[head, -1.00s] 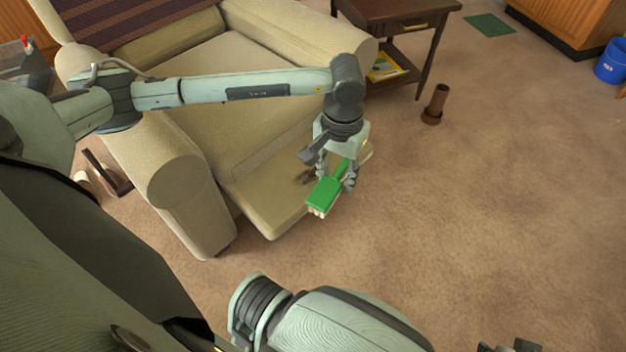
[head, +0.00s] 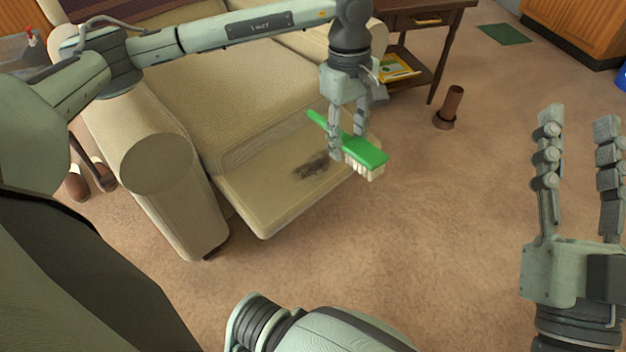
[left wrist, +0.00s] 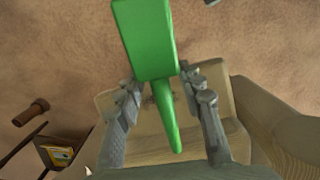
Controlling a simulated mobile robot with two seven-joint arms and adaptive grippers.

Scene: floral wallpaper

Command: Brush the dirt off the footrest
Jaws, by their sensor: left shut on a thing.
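The footrest (head: 262,205) is the beige padded panel extended from the front of the armchair (head: 200,105). A dark patch of dirt (head: 312,167) lies on it toward its right side. My left gripper (head: 349,152) is shut on a green brush (head: 366,152) with pale bristles pointing down. It holds the brush above the right edge of the footrest, to the right of the dirt. In the left wrist view the brush (left wrist: 148,38) sits between the fingers, its handle toward the footrest (left wrist: 143,140). My right gripper (head: 577,135) is open and empty at the right, over the floor.
A dark wooden side table (head: 425,22) with a yellow item on its shelf stands beside the chair. A green mat (head: 504,34) lies farther back. The carpet between footrest and right gripper is clear.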

